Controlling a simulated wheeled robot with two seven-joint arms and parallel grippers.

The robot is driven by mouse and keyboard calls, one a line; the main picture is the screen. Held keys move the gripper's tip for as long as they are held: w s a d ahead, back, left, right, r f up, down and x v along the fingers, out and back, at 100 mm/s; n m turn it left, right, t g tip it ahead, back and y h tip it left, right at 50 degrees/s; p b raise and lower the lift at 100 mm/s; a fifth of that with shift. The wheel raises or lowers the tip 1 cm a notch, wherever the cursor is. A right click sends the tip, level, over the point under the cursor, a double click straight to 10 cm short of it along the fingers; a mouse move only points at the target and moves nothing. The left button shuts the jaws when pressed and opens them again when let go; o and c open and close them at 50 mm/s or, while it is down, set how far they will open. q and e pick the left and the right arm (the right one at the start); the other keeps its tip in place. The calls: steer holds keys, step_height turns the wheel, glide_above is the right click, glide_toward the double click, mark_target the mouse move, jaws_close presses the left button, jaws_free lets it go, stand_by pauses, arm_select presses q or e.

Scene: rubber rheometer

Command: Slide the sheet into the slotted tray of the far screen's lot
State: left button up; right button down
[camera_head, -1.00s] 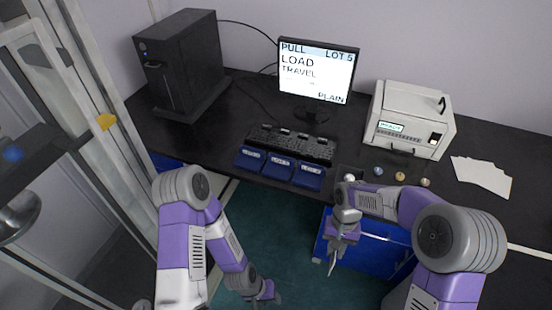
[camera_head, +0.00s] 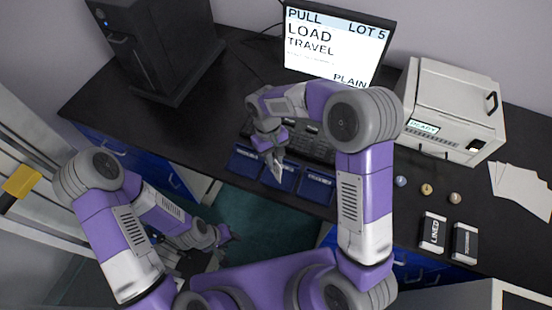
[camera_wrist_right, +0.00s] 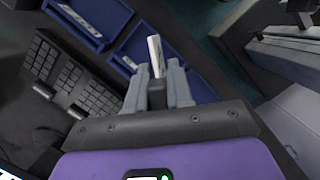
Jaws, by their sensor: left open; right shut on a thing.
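The far screen (camera_head: 335,45) reads "PULL", "LOT 5", "LOAD TRAVEL" and "PLAIN". Three blue slotted trays stand in a row in front of the keyboard: left (camera_head: 243,160), middle (camera_head: 288,180) and right (camera_head: 317,187). Their labels are too small to read surely. My right gripper (camera_head: 274,160) is over the middle tray, shut on the white sheet (camera_wrist_right: 155,52). In the right wrist view the sheet stands edge-on between the fingers (camera_wrist_right: 158,88), over or at a blue tray (camera_wrist_right: 125,55); contact cannot be told. My left gripper (camera_head: 228,236) is open and empty, low before the desk.
The keyboard (camera_head: 318,147) lies behind the trays. A white machine (camera_head: 450,105) stands right, with small round samples (camera_head: 427,189) before it. Two labelled blocks (camera_head: 432,232) and loose white sheets (camera_head: 520,188) lie at right. A black tower (camera_head: 160,45) stands back left.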

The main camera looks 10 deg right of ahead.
steer(key=w+d+r+n+h+b, duration=0.1)
steer(key=w+d+r+n+h, duration=0.1)
steer(key=w+d+r+n, duration=0.4)
step_height(320, 180, down, 10)
steer(key=s+a+n+b, duration=0.1)
steer(key=s, duration=0.1)
steer(key=shift+f+t+b, duration=0.25)
steer(key=shift+t+b, duration=0.15)
steer(key=c, duration=1)
jaws_free()
steer(key=shift+f, duration=0.15)
